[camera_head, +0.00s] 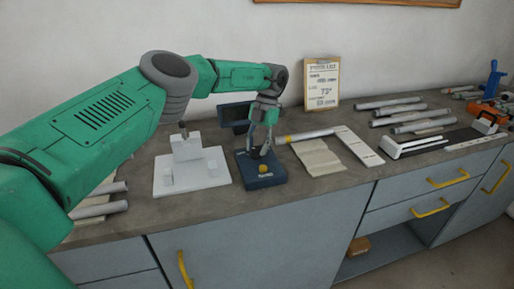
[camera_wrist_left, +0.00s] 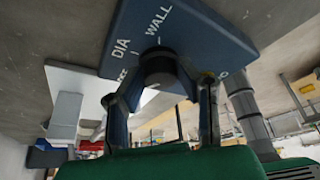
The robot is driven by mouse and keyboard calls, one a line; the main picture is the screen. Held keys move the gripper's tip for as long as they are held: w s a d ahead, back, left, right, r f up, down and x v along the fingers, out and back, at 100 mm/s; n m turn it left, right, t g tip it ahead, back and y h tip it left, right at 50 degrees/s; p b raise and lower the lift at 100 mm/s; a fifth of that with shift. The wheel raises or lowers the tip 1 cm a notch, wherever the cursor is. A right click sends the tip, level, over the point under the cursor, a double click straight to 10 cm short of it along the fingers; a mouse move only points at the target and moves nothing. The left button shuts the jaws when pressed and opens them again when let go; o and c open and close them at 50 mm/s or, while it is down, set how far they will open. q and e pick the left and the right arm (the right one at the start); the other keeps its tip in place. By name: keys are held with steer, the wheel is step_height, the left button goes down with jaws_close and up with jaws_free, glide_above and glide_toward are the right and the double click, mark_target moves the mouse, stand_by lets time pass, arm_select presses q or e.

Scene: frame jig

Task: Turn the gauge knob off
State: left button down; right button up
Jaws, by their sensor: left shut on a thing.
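The gauge is a dark blue box (camera_head: 262,181) on the bench, with a yellow button (camera_head: 264,169) on its front and a dark screen (camera_head: 235,115) behind. In the left wrist view its blue panel (camera_wrist_left: 205,35) carries the words DIA and WALL; other lettering is partly hidden by my fingers. The black round knob (camera_wrist_left: 160,64) stands on this panel. My left gripper (camera_head: 259,153) reaches down onto the gauge, its fingers (camera_wrist_left: 161,78) on both sides of the knob, shut on it. I cannot tell the knob's exact setting. My right gripper is not in view.
A white jig plate (camera_head: 207,183) with blocks stands left of the gauge. Right of it lie a brown sheet (camera_head: 318,158), a white square (camera_head: 358,145) and grey tubes (camera_head: 422,126). A clipboard (camera_head: 322,82) leans on the wall. Tubes (camera_head: 95,208) lie at left.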

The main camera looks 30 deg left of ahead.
arm_select(q)
steer(key=shift+w+n, duration=0.1)
steer(key=shift+n, duration=0.2)
stand_by(0.4)
steer(key=c, duration=1.2)
jaws_free()
steer(key=shift+r, duration=0.45)
step_height(320, 180, up, 9)
steer(key=shift+w+f, duration=0.1)
steer(key=shift+w, duration=0.05)
